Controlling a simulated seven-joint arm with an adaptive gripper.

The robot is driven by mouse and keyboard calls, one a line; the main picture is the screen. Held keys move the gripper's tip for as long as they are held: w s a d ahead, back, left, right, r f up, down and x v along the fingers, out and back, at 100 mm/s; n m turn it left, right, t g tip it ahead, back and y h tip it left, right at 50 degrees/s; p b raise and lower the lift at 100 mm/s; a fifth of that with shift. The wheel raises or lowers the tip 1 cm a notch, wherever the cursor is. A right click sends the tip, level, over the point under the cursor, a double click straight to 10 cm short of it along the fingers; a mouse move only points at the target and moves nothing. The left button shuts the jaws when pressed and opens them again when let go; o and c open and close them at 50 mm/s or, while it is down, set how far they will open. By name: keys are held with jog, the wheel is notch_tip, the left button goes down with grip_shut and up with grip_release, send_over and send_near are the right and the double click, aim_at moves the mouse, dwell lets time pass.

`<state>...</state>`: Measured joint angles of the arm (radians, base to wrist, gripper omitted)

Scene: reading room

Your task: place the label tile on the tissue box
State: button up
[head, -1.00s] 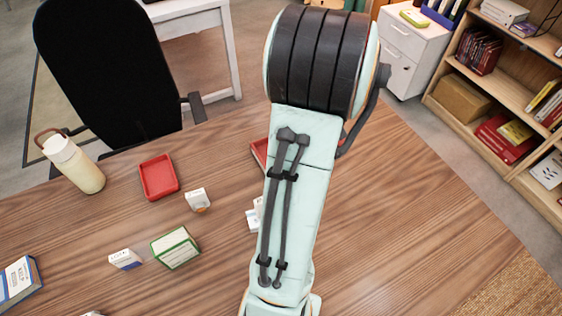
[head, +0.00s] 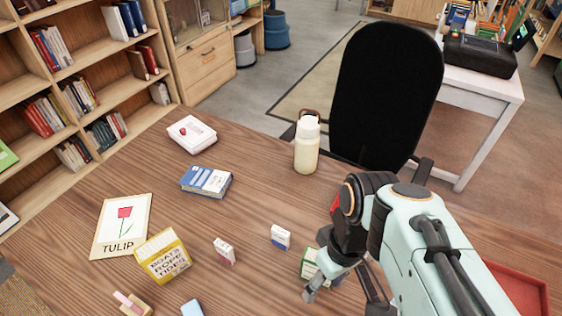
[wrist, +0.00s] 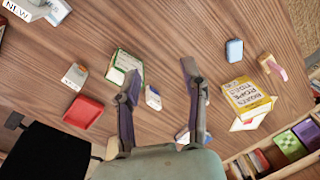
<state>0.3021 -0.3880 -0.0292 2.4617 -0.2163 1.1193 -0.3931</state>
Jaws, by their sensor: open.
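A white piece lettered NEW (wrist: 16,9), apparently the label tile, lies at the top left edge of the wrist view. A grey and white object (wrist: 52,12) is beside it, partly cut off. I cannot tell whether that is the tissue box. The tile does not show in the head view. A flat white box with a red mark (head: 192,134) stands at the far left of the desk; its kind is unclear. My gripper (wrist: 162,75) is open and empty above the desk. In the head view my gripper (head: 318,284) partly hides a green-and-white box (head: 309,262).
Small blue-and-white (head: 280,237) and pink-and-white (head: 225,251) blocks, a yellow box (head: 163,257), a TULIP card (head: 122,226), a blue book (head: 207,181) and a cream bottle (head: 306,150) stand or lie around. A red tray (wrist: 84,111) is on the desk. Bare wood separates them.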

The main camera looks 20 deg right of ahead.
jog(key=shift+m+h, duration=0.3)
jog(key=shift+m, duration=0.6)
jog(key=s+a, duration=0.1)
jog(key=a, duration=0.1)
jog(key=s+a, duration=0.2)
jog(key=shift+s, duration=0.1)
